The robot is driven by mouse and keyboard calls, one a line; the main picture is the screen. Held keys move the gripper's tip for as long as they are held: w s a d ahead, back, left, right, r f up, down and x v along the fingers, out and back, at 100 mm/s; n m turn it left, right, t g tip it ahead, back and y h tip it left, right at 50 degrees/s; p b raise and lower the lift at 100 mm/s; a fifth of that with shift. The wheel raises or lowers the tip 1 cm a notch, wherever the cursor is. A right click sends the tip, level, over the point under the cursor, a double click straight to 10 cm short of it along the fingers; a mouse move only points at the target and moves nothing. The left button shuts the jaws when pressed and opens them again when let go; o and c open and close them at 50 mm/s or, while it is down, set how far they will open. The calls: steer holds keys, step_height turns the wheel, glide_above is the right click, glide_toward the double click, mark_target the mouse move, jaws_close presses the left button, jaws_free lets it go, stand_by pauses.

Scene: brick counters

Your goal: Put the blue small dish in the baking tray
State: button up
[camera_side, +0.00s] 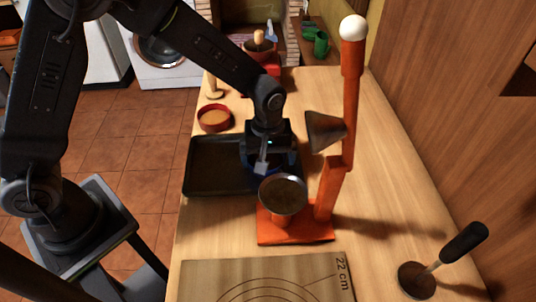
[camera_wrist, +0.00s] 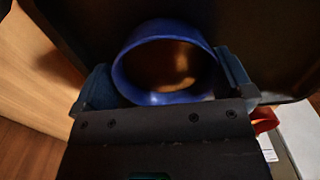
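The blue small dish (camera_wrist: 165,97) sits between my gripper's fingers in the wrist view, its round opening showing and its sides against both fingers. In the side view only a sliver of blue (camera_side: 256,171) shows under my gripper (camera_side: 262,165); the rest is hidden by the gripper and a metal bowl. The dark baking tray (camera_side: 212,168) lies on the counter, and my gripper is over its right part. The tray also shows dark behind the dish in the wrist view (camera_wrist: 285,45). I cannot tell whether the dish touches the tray floor.
An orange stand (camera_side: 332,192) with a metal bowl (camera_side: 283,194) and a metal cone (camera_side: 325,131) rises close to the right of my gripper. A red round dish (camera_side: 214,118) is behind the tray. A marked board (camera_side: 215,272) lies in front. The counter's right side is mostly clear.

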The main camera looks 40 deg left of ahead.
step_height(320, 180, up, 13)
steer(key=s+a+r+m+t, duration=0.2)
steer(key=s+a+r+m, duration=0.2)
steer(key=s, duration=0.5)
steer(key=s+a+r+m+t, duration=0.3)
steer(key=s+a+r+m, duration=0.1)
steer(key=s+a, duration=0.4)
steer(key=shift+s+a+m+t, duration=0.25)
steer(key=shift+s+m, duration=0.25)
steer(key=shift+s, duration=0.35)
